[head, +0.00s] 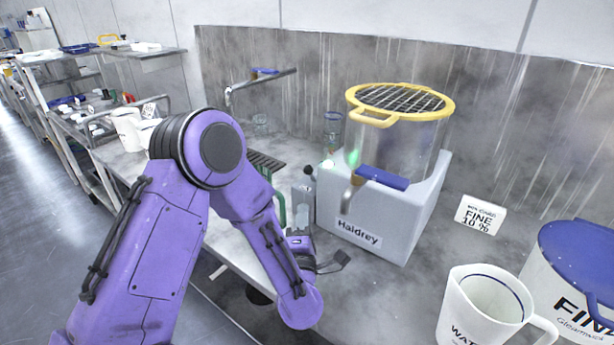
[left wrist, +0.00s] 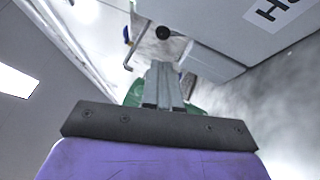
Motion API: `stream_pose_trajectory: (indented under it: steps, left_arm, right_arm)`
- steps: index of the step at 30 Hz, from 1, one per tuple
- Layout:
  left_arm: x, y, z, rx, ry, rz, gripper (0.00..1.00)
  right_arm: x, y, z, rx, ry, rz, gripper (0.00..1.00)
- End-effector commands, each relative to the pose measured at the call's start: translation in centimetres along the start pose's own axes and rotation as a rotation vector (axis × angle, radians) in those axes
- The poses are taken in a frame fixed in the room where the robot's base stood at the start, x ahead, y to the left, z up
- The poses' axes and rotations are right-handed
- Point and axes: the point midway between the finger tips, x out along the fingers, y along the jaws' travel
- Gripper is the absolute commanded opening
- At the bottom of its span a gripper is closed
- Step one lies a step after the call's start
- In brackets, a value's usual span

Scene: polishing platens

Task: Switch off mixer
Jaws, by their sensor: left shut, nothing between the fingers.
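The mixer (head: 345,222) is a white box labelled "Haidrey" with a clear vessel (head: 395,143) on it, topped by a yellow-rimmed grate. A black round knob (head: 308,170) sits at the mixer's left side. It also shows in the left wrist view (left wrist: 163,32). My left gripper (head: 302,190) points upward just below the knob. In the left wrist view its grey fingers (left wrist: 163,70) are together and empty, with a visible gap to the knob. My right gripper is out of view.
A white jug (head: 482,308), a blue-lidded white bucket (head: 575,275) and a "FINE 10 %" card (head: 480,214) stand to the right. A spout (head: 350,195) and blue handle (head: 382,178) stick out in front of the vessel. A green item (head: 281,207) is beside my gripper.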

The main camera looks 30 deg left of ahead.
Motion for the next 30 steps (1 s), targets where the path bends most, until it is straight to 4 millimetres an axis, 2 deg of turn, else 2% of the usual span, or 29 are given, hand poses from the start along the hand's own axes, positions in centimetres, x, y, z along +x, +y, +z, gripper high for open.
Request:
stream_pose_trajectory:
  steps: [1, 6, 13, 18, 28, 30]
  left_arm:
    - [1.3, 0.5, 0.1, -0.003, 0.004, 0.001, 0.0]
    - [5.0, 0.5, 0.2, -0.001, 0.001, 0.001, 0.0]
    - [9.2, 0.4, 0.0, 0.002, 0.001, 0.0, 0.0]
    - [10.4, 0.1, -0.1, 0.001, 0.001, 0.0, 0.0]
    - [10.6, 0.0, 0.0, 0.002, 0.0, -0.001, 0.0]
    - [10.7, 0.4, 0.1, 0.012, 0.001, -0.015, 0.0]
  right_arm:
    - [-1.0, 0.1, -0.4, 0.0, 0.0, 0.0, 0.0]
    - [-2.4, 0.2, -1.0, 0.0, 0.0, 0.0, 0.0]
    - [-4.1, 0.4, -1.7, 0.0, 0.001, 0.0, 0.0]
    - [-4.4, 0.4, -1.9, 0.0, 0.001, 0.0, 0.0]
    - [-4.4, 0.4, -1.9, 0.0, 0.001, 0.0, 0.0]
    - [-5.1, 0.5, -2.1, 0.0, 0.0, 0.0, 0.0]
